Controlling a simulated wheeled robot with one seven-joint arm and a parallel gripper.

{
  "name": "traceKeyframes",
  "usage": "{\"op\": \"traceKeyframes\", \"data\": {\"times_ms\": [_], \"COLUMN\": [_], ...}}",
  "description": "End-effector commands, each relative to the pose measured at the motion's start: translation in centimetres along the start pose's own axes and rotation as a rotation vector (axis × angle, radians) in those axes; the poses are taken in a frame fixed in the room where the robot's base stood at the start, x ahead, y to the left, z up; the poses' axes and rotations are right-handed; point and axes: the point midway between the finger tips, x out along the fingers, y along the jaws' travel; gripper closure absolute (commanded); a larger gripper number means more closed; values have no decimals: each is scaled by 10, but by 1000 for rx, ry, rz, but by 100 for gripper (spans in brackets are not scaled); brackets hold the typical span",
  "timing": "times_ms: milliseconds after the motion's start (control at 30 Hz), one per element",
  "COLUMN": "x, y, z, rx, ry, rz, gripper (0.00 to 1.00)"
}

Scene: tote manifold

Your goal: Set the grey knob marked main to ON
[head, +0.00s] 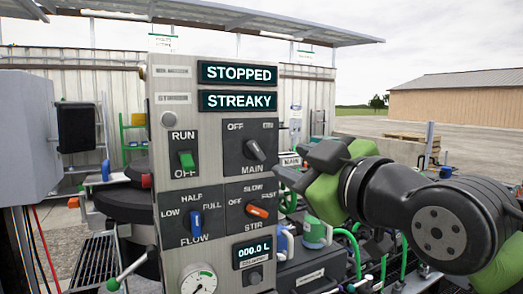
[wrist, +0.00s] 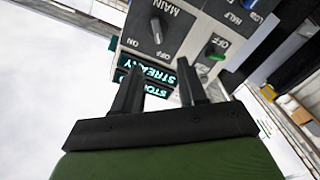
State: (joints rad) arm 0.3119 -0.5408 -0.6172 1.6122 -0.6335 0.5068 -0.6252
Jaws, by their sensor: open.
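The grey main knob (head: 255,150) sits on a black plate on the steel control panel (head: 208,120), below the two displays. Its pointer is tilted up and left, toward OFF. In the wrist view, which is upside down, the knob (wrist: 157,30) lies beyond the fingertips. My gripper (head: 300,166) is right of the knob in the head view, apart from it. In the wrist view my gripper (wrist: 160,76) is open and empty, with the displays showing behind its fingers.
The displays read STOPPED (head: 238,73) and STREAKY (head: 238,101). Green hoses and fittings crowd the lower right.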

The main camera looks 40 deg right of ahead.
Motion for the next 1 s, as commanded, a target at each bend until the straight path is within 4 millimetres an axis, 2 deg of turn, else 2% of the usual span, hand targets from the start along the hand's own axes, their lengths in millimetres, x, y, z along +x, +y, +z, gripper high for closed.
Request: {"op": "traceKeyframes", "data": {"times_ms": [33,300,500,633,833,867,1000], "x": [15,83,119,126,127,127,127], "y": [0,0,0,0,0,0,0], "z": [0,0,0,0,0,0,0], "rx": [1,1,0,0,1,1,1], "ry": [-5,-5,-3,-1,-1,-1,-1], "rz": [-4,-3,-2,0,0,0,0], "gripper": [58,58,58,58,58,60,82]}}
